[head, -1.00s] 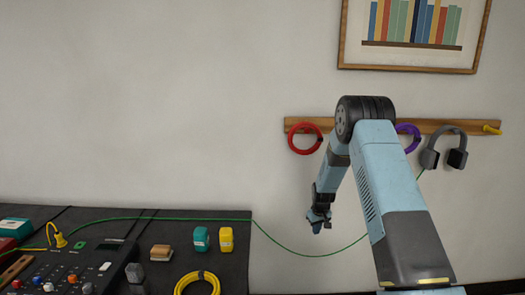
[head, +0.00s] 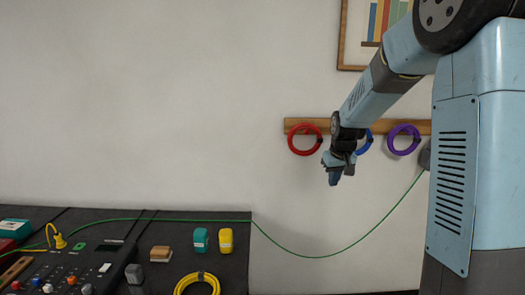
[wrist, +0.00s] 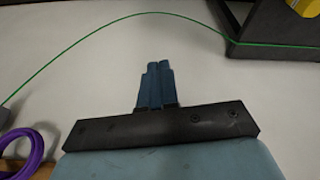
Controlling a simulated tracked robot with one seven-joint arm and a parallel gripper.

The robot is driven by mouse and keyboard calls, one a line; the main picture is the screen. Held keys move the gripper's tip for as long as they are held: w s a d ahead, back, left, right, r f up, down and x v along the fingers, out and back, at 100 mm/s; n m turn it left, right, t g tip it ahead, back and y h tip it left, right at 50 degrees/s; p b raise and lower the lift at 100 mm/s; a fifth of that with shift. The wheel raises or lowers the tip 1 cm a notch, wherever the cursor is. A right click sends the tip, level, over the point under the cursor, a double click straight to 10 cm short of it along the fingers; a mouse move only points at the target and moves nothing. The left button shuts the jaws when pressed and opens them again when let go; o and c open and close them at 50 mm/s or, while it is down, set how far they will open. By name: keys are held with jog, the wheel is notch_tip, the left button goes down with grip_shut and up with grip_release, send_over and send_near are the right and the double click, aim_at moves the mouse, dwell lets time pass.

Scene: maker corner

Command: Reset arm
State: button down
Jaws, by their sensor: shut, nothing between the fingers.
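My gripper (head: 336,175) hangs in the air at the end of my pale blue arm, in front of the wall in the head view. Its fingers point down and are shut with nothing between them. In the wrist view the two blue fingers of my gripper (wrist: 158,85) lie close together. No object touches it. The wall rail with coiled cables is behind it, and the black worktop is to its left and lower.
A wooden rail (head: 295,122) holds a red coil (head: 291,143), a blue coil (head: 367,143) and a purple coil (head: 391,144). A green cable (head: 320,257) sags from the worktop (head: 235,270) towards the right. A yellow coil (head: 180,283) lies on the worktop. The wall to the left is clear.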

jog(key=s+r+m+t, duration=0.1)
jog(key=s+r, duration=0.5)
jog(key=s, duration=0.3)
jog(key=s+r, duration=0.6)
jog(key=s, duration=0.2)
jog(key=s+m+t, duration=0.1)
jog(key=s, duration=1.6)
jog(key=shift+r, duration=0.35)
